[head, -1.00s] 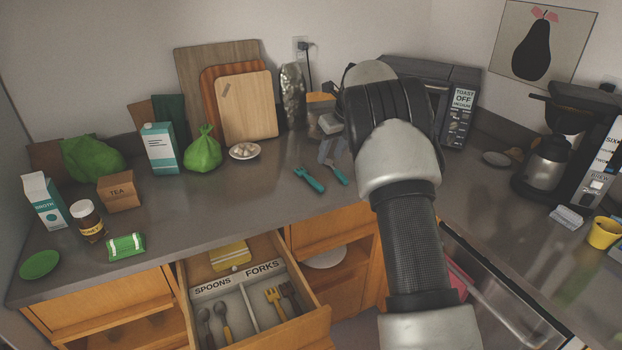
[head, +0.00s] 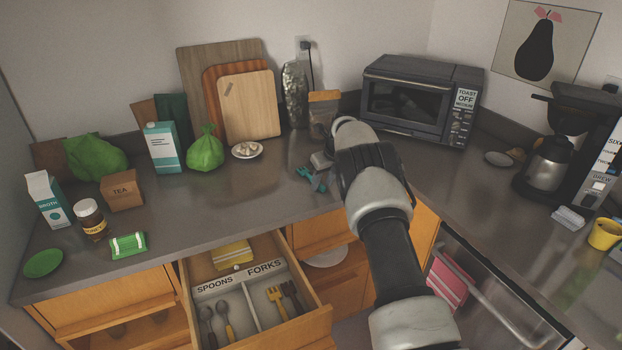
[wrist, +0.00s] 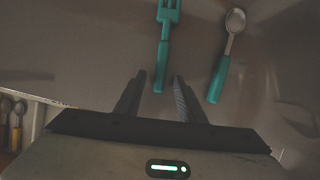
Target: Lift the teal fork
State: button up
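The teal fork (wrist: 162,50) lies on the grey counter, seen in the wrist view with its tines at the top edge and its handle pointing down at my gripper. My gripper (wrist: 159,78) is open, with the end of the fork's handle showing between its two fingertips; I cannot tell how high the fingers are above it. In the head view the fork (head: 304,172) is partly covered by my gripper (head: 318,170). A spoon with a teal handle (wrist: 217,82) lies just right of the fork in the wrist view.
An open drawer (head: 318,308) labelled SPOONS and FORKS juts out below the counter, with several utensils inside. A toaster oven (head: 405,98) stands behind my arm. A plate of garlic (head: 247,150) and a green bag (head: 205,150) stand left of the fork.

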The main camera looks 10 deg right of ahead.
jog(key=shift+w+f, duration=0.1)
jog(key=shift+f, duration=0.1)
grip_shut()
notch_tip(320, 180, up, 13)
jog(key=p, duration=0.4)
jog(key=shift+p, duration=0.3)
dwell(0.5)
